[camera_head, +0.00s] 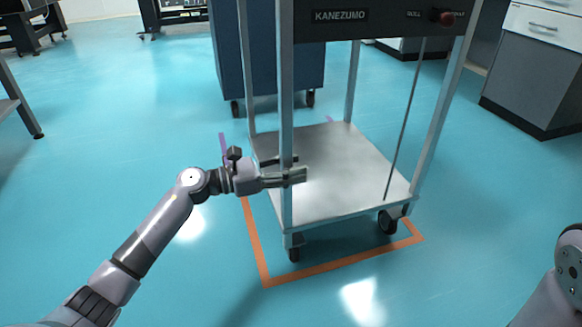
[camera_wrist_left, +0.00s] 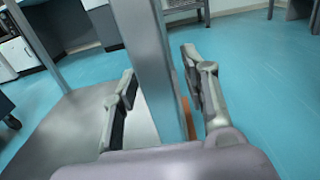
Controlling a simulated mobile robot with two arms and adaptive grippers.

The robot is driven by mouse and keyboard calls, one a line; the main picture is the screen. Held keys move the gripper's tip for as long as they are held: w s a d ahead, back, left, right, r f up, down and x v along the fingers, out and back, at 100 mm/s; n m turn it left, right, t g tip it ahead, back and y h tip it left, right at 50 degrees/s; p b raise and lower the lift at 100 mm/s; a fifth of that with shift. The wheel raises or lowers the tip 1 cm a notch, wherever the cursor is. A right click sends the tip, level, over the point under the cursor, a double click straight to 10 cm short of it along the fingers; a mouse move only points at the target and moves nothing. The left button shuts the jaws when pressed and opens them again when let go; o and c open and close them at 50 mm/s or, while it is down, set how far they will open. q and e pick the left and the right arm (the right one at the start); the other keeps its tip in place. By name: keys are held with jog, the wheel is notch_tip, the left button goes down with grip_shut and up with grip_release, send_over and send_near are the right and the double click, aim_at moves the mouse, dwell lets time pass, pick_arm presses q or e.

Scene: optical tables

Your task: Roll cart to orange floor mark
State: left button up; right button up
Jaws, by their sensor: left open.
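A grey cart (camera_head: 335,175) with a flat lower shelf, upright posts and a dark "KANEZUMO" panel stands upright at centre right. The orange floor mark (camera_head: 340,265) is a tape outline; its left and front edges show around the cart's base. Both visible front wheels, the left one (camera_head: 294,254) and the right one (camera_head: 388,222), are inside the front line. The far part of the mark is hidden by the cart. My left gripper (camera_head: 288,170) is open, with its fingers either side of the cart's near-left post (camera_wrist_left: 155,70). My right gripper is out of view.
A blue cabinet on wheels (camera_head: 225,60) stands close behind the cart. Purple tape (camera_head: 223,145) lies on the floor beyond the orange line. Grey drawer units (camera_head: 535,70) stand at the right. The floor to the left and front is clear.

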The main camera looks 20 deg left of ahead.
pick_arm(q)
jog(key=v, duration=1.2)
dwell(0.4)
